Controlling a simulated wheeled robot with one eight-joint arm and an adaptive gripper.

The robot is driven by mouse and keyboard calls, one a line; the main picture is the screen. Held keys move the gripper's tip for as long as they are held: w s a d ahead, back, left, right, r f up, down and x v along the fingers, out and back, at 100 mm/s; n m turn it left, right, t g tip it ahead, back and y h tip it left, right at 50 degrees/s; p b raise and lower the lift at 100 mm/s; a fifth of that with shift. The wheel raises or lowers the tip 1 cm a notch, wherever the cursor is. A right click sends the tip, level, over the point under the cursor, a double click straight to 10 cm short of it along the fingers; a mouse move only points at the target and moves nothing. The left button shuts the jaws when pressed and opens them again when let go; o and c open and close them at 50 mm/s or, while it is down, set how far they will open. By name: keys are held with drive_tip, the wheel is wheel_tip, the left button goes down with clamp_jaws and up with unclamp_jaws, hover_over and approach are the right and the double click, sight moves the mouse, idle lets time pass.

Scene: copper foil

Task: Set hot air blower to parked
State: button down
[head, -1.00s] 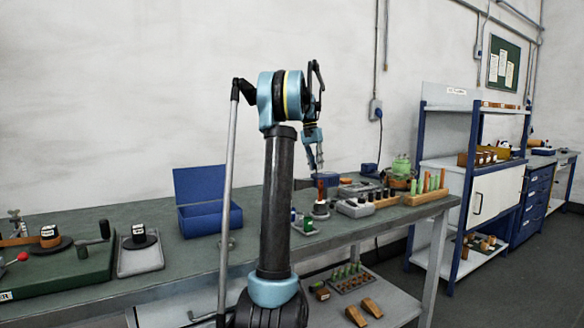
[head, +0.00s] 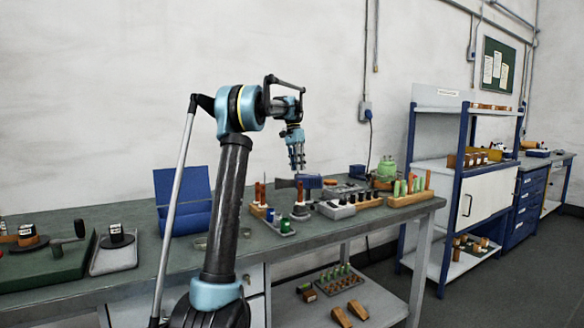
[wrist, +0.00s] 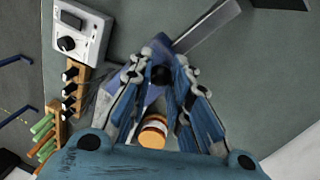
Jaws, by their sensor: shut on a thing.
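The hot air blower, blue with a dark tapered nozzle, shows in the head view (head: 308,181) over the far part of the bench, nozzle toward the left. My gripper (head: 297,167) is just above it, pointing down. In the wrist view, my gripper (wrist: 158,76) has its two blue-grey fingers on either side of the blue body (wrist: 154,50) and is shut on it. A flat grey part extends from the body to the upper right. The fingers hide part of the body. I cannot tell whether the blower touches the bench.
A white box with a dark knob (wrist: 82,30) and a wooden rack of black knobs (wrist: 74,88) are left in the wrist view. An orange-and-white cylinder (wrist: 153,133) is below the fingers. The open blue case (head: 183,202) stands left on the bench (head: 140,283).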

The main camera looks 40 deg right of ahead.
drive_tip(key=shift+w, duration=0.1)
drive_tip(key=c, duration=1.5)
unclamp_jaws()
drive_tip(key=shift+o, duration=0.2)
wheel_tip(320, 180, up, 12)
drive_tip(key=w, duration=0.2)
drive_tip(key=shift+w+f, duration=0.15)
drive_tip(key=shift+w, duration=0.05)
drive_tip(key=shift+a, duration=0.1)
